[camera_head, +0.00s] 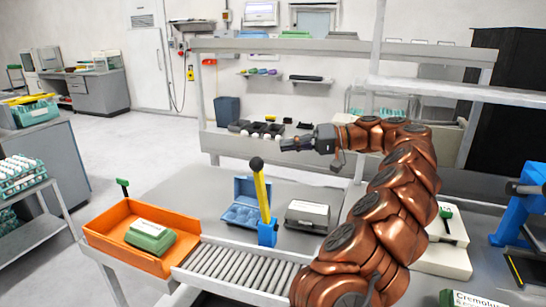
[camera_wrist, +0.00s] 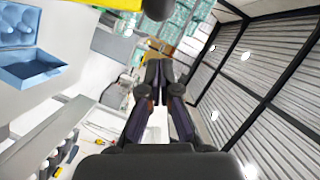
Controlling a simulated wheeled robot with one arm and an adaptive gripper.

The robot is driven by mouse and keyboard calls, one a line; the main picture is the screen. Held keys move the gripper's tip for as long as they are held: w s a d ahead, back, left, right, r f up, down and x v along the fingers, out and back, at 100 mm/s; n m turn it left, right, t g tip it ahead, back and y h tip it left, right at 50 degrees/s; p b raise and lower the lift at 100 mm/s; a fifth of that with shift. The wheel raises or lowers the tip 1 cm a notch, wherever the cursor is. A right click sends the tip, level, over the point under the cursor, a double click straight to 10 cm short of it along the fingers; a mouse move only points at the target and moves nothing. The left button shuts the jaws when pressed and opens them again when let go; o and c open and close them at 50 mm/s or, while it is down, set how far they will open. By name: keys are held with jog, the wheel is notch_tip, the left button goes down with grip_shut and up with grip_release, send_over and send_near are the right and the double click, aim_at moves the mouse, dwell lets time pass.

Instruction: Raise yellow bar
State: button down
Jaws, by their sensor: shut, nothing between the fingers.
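The yellow bar (camera_head: 262,195) stands nearly upright from a blue base (camera_head: 267,233), its top leaning slightly left. A black knob (camera_head: 256,163) caps it. In the wrist view part of the yellow bar (camera_wrist: 118,4) crosses the top edge, with the black knob (camera_wrist: 158,8) at its end; the rest is cut off. My gripper (camera_head: 284,144) is shut and empty, apart from the bar. In the head view its tips appear above and right of the knob. In the wrist view my gripper (camera_wrist: 159,66) appears below the knob.
An orange tray (camera_head: 100,243) holding a green-and-white egg carton (camera_head: 150,236) stands left of the roller conveyor (camera_head: 235,266). A blue open box (camera_head: 242,215) lies behind the bar, and a grey carton (camera_head: 307,215) right of it. A shelf frame (camera_head: 330,46) stands behind my arm.

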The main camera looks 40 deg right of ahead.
jog(key=shift+w+a+f+p, duration=0.15)
jog(key=shift+a+f, duration=0.2)
jog(key=shift+a, duration=0.45)
jog(key=shift+w+a+f+p, duration=0.1)
jog(key=shift+a+f, duration=0.2)
jog(key=shift+a, duration=0.55)
jog(key=shift+w+a+f+p, duration=0.15)
jog(key=shift+a+f, duration=0.2)
jog(key=shift+a, duration=0.45)
